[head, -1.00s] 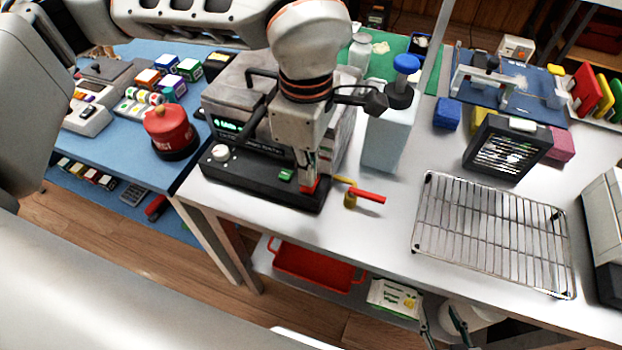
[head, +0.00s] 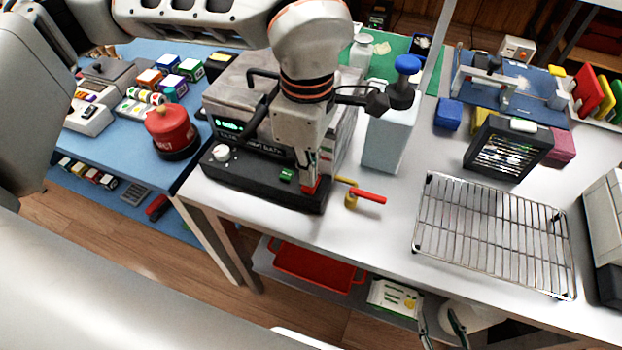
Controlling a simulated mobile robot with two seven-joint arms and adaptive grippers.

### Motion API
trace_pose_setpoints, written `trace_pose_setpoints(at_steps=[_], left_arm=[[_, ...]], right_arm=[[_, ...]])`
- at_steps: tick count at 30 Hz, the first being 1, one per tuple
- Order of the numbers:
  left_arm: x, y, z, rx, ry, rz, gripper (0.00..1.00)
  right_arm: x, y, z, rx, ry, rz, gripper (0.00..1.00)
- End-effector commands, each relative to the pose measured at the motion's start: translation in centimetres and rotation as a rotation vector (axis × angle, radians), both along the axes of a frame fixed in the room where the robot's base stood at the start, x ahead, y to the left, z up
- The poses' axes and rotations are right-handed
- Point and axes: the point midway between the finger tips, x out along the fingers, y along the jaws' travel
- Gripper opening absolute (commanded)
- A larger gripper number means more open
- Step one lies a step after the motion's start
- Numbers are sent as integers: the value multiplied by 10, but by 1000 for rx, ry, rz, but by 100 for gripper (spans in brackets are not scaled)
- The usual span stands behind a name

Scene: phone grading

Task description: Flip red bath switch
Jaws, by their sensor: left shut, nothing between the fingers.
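The bath (head: 232,103) is a grey box with a lit green display and a black front base on the white table. A green switch (head: 287,174) and a white knob (head: 221,153) sit on that base. The red switch (head: 311,190) is at the base's right end, mostly hidden by my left gripper (head: 316,180). That gripper points down, shut and empty, with its tips at or just above the red switch. I cannot tell contact or which way the switch is tipped. My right gripper (head: 441,322) is at the bottom edge, its two fingers apart.
A brass valve with a red handle (head: 368,196) lies just right of the base. A wire rack (head: 495,235) lies to the right. A red pot (head: 172,132) stands on the blue table at left.

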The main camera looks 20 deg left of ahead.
Motion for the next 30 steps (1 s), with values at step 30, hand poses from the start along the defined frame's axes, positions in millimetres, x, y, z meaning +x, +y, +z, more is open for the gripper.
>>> trace_pose_setpoints(at_steps=[30], left_arm=[[0, 0, -10, 1, 1, 0, 0]], right_arm=[[-2, 0, -5, 0, 6, 0, 40]])
